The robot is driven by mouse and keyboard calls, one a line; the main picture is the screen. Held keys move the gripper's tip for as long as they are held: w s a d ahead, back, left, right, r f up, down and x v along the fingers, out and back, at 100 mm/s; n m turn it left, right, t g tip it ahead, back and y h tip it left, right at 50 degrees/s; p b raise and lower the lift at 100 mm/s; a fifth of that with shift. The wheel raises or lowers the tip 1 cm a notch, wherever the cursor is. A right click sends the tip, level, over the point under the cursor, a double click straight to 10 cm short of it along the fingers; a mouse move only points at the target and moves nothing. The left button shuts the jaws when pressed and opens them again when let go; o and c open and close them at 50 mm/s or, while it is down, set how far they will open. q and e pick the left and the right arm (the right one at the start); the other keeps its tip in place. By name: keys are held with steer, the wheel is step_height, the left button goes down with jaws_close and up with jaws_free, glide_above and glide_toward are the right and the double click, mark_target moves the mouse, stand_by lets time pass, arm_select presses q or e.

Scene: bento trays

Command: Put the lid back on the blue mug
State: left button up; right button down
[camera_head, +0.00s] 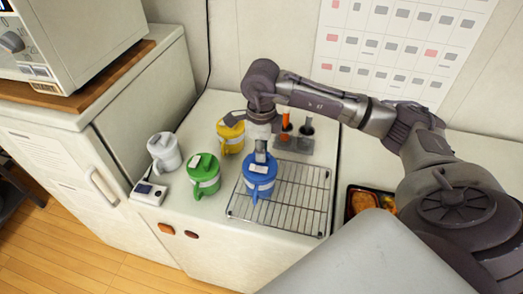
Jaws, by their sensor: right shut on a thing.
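The blue mug (259,187) stands at the left part of a wire rack on the counter. Its blue lid (261,167) is at the mouth of the mug; the gap between them, if any, is too small to tell. My right gripper (261,157) points down from above and is shut on the lid. Its fingertips partly cover the lid's top. My left gripper is not in view.
A green mug (203,180), a yellow mug (231,141) and a white mug (164,152) stand left of the wire rack (305,197). A small scale-like box (148,193) is at the front left. A utensil holder (293,143) stands behind; a bento tray (352,192) lies right.

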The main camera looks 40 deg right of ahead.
stand_by(0.3)
steer(key=c, duration=0.6)
jaws_free()
steer(key=shift+r+p, duration=1.95)
steer(key=shift+r, duration=1.6)
steer(key=shift+c, duration=0.4)
jaws_close()
